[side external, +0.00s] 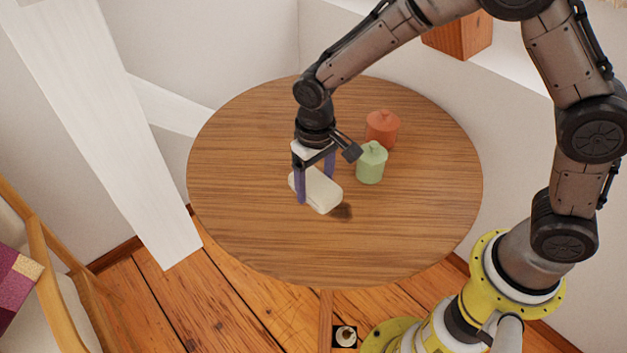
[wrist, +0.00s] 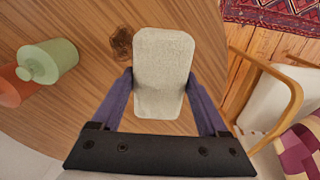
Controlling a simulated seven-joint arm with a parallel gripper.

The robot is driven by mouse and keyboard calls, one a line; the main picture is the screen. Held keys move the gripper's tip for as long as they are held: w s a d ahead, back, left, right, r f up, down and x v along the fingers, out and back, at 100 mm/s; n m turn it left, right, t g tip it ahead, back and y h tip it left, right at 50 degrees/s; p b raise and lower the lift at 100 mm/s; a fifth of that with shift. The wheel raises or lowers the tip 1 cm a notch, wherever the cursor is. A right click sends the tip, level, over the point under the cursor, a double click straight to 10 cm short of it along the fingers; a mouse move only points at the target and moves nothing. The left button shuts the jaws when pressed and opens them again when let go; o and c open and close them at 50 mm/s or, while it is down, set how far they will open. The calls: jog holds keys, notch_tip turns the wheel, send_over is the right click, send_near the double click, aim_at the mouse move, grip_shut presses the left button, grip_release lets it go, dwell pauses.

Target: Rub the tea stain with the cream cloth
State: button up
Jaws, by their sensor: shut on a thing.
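The cream cloth (side external: 321,192) is a thick, pale folded pad. My gripper (side external: 315,190) is shut on it, with one purple finger along each long side. In the wrist view the cloth (wrist: 163,75) sits between the two fingers (wrist: 160,95) and reaches forward past them. The tea stain (wrist: 122,42) is a dark brown, irregular patch on the wood, just left of the cloth's far end in the wrist view. In the side view a dark patch (side external: 342,212) shows beside the cloth's near right end; shadow may be part of it. I cannot tell whether the cloth touches the table.
A green lidded jar (side external: 371,163) and an orange lidded jar (side external: 382,129) stand on the round wooden table (side external: 250,140), right of my gripper in the side view. The table's left and front are clear. A wooden chair (side external: 50,290) stands off the table at lower left.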

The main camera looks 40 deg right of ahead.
send_near(329, 218)
jog(key=shift+f, duration=2.55)
jog(key=shift+d+f, duration=0.4)
jog(key=shift+f, duration=0.2)
jog(key=shift+d, duration=3.4)
jog(key=shift+a, duration=3.85)
notch_tip(329, 218, up, 8)
